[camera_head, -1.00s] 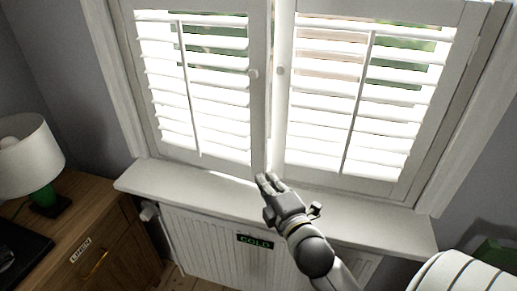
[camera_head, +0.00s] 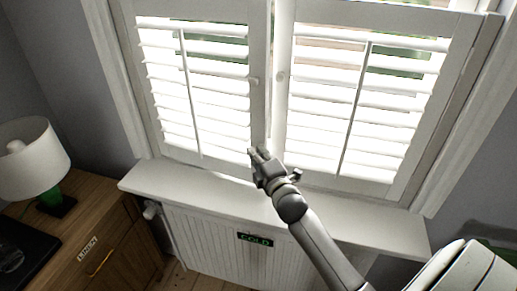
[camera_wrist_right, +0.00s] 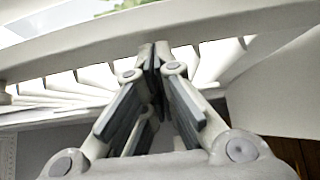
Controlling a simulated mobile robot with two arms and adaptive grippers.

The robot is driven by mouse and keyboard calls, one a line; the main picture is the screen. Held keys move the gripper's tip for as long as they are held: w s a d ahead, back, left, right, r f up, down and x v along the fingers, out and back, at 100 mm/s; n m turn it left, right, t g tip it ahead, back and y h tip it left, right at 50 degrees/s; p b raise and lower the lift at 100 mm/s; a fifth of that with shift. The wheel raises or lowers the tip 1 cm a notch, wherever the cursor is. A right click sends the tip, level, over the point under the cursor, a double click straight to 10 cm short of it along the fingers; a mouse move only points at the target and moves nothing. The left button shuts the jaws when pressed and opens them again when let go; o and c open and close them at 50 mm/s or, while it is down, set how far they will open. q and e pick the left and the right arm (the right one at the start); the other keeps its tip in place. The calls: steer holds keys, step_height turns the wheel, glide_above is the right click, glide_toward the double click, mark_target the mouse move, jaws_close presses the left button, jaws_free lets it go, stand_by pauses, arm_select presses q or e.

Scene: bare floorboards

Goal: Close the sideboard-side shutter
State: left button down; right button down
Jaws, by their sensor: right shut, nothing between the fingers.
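The sideboard-side shutter (camera_head: 203,90) is the white louvred left panel in the head view. It stands nearly in line with the right shutter (camera_head: 352,100), with a narrow bright gap between their inner edges. A small round knob (camera_head: 254,81) sits on its inner stile. My right gripper (camera_head: 257,152) is shut and empty at the lower inner corner of this shutter, above the sill; I cannot tell whether it touches. In the right wrist view its fingertips (camera_wrist_right: 155,55) meet in front of a pale rail and slats. My left gripper is not in view.
The white sill (camera_head: 160,178) runs below the shutters, above a radiator (camera_head: 205,235) with a green "COLD" sign (camera_head: 255,239). The wooden sideboard (camera_head: 118,235) with a lamp (camera_head: 32,165) stands at left. A pale striped object (camera_head: 470,270) is at lower right.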

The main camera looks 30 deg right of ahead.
steer(key=shift+w+d, duration=0.15)
steer(key=shift+d, duration=0.05)
stand_by(0.3)
steer(key=w+d, duration=0.1)
steer(key=d, duration=0.2)
steer(key=shift+w, duration=0.4)
steer(key=shift+a, duration=0.1)
